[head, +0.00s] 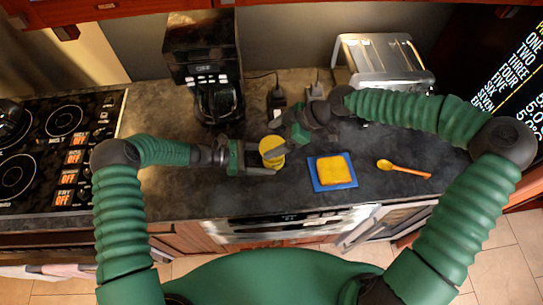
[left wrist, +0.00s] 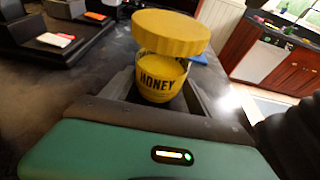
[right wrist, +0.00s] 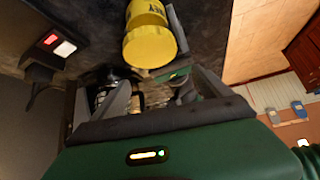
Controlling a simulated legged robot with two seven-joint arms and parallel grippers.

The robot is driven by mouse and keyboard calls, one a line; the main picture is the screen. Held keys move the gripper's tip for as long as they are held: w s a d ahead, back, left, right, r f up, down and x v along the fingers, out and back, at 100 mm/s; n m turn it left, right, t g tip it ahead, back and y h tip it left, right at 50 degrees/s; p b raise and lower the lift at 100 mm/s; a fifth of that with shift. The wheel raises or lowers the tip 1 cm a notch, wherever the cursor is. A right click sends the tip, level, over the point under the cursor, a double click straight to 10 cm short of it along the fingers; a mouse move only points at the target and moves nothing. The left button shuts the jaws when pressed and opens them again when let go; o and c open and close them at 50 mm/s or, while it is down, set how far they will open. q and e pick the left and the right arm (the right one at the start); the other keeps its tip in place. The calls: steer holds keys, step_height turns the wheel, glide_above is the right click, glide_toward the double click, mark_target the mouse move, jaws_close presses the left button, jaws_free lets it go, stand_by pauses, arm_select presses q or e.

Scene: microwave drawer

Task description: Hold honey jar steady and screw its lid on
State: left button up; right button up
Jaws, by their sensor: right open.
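The honey jar (left wrist: 160,82) stands upright on the counter, its yellow label facing the left wrist camera. A wide yellow lid (left wrist: 171,32) sits over its top; I cannot tell whether it is threaded on. The lid also shows in the head view (head: 271,145). My left gripper (head: 262,171) reaches in from the left, with its fingers on both sides of the jar's body, shut on it. My right gripper (head: 284,143) is open and empty beside the jar, at its upper right. In the right wrist view the lid (right wrist: 150,48) shows close to the fingertips.
A blue plate (head: 318,185) with a yellow slice (head: 334,169) lies right of the jar, and an orange spoon (head: 408,170) farther right. A coffee maker (head: 204,60) and a toaster (head: 385,62) stand behind. The stove (head: 55,150) is at left. Counter in front is clear.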

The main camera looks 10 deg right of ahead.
arm_select(q)
steer(key=o, duration=0.3)
steer(key=shift+a, duration=0.1)
steer(key=v, duration=1.2)
arm_select(e)
steer(key=shift+a, duration=0.1)
